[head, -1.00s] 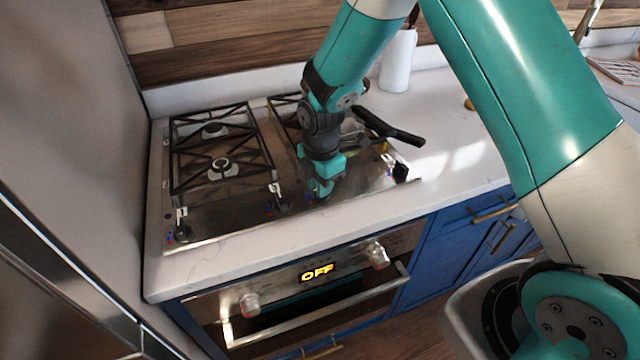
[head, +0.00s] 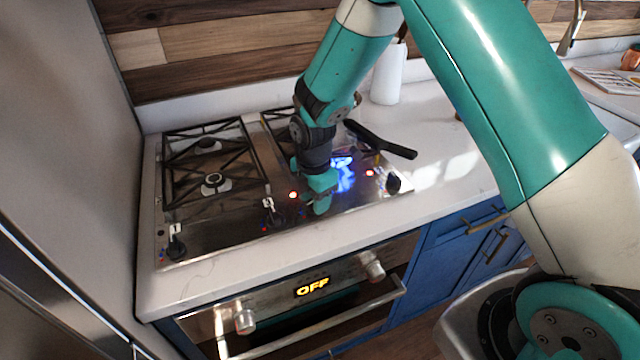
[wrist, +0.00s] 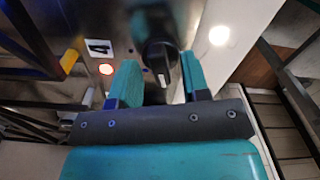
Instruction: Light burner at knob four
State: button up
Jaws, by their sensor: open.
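The gas cooktop (head: 225,235) has black knobs along its front edge. One knob (head: 175,246) is at the far left, another (head: 269,212) left of my gripper, and another (head: 393,183) at the right end. My gripper (head: 319,203) points down at the front edge between the last two, hiding what is beneath it. In the wrist view my gripper (wrist: 160,68) is open, with its teal fingers on either side of a black knob (wrist: 156,48) with a pale pointer. I cannot tell whether they touch it.
Red lights glow beside my gripper (head: 293,195) and near the right-end knob (head: 369,173). A black-handled pan (head: 385,142) sits at the back right. A white paper roll (head: 388,78) stands behind. The oven display (head: 312,287) reads OFF.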

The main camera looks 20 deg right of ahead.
jog(key=m, duration=0.4)
jog(key=shift+m+p, duration=0.4)
jog(key=m+p, duration=0.1)
jog(key=m, duration=0.4)
jog(key=shift+m, duration=0.3)
jog(key=m+p, duration=0.2)
jog(key=m, duration=0.3)
jog(key=shift+r+m, duration=0.1)
jog(key=shift+m, duration=0.3)
jog(key=m+p, duration=0.1)
jog(key=m, duration=0.3)
jog(key=shift+r+m, duration=0.25)
jog(key=shift+m, duration=0.45)
notch_tip(320, 180, up, 17)
jog(key=b, duration=0.3)
jog(key=s+a+r+n+y, duration=0.1)
jog(key=s+a+r+n, duration=0.1)
jog(key=s, duration=0.7)
jog(key=s+a+r+n+y, duration=0.1)
jog(key=s+r+n+y, duration=0.1)
jog(key=s, duration=0.7)
notch_tip(320, 180, up, 3)
jog(key=shift+a+f+n+b, duration=0.15)
jog(key=shift+a+n+b, duration=0.2)
jog(key=shift+n, duration=0.35)
